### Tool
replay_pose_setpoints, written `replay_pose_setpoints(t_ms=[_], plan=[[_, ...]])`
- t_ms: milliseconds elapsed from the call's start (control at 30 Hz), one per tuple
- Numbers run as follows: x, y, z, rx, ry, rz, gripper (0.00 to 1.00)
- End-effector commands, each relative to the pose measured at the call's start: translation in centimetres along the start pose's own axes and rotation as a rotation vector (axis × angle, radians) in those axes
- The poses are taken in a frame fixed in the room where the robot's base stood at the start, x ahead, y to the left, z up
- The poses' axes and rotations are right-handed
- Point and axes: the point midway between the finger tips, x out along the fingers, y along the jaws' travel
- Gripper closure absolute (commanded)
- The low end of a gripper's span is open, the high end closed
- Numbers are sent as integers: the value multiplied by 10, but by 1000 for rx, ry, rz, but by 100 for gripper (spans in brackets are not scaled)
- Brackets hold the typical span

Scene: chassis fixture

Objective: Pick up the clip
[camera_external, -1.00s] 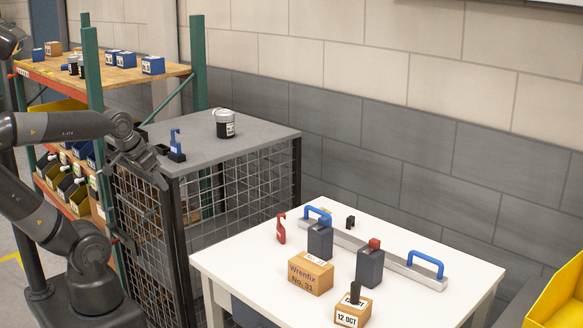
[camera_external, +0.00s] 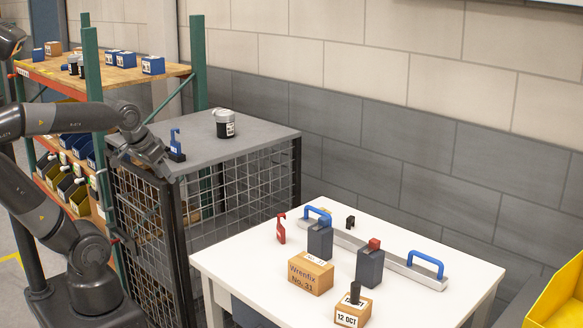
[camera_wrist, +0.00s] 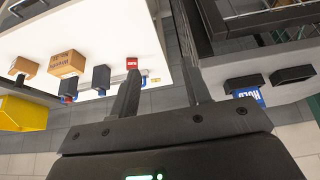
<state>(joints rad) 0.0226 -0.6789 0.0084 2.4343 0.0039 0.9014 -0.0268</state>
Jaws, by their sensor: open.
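I cannot tell for certain which thing is the clip. A small upright blue piece with a black foot (camera_external: 176,144) stands on the grey cage top near its left corner; a blue tag with white letters (camera_wrist: 250,97) by a black block shows at right in the wrist view. A red upright piece (camera_external: 281,229) stands at the white table's left edge; a red labelled piece (camera_wrist: 132,63) shows just beyond my left finger. A small black piece (camera_external: 350,222) lies on the table. My gripper (camera_external: 168,172) (camera_wrist: 158,70) is open and empty by the cage's front left corner, apart from these pieces.
The white table (camera_external: 232,262) holds dark blocks, labelled wooden blocks and a metal bar with blue handles (camera_external: 425,264). A stocked shelf (camera_external: 120,74) stands behind. A yellow bin (camera_external: 560,300) is at right.

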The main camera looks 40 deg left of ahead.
Motion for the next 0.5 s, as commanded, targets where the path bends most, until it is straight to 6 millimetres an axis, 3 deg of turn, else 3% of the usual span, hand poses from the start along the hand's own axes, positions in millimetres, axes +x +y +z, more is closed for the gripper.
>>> replay_pose_setpoints(t_ms=[267, 500], plan=[[11, 17, -94, -40, -32, 21, 56], [41, 40, -172, -77, -57, 25, 56]])
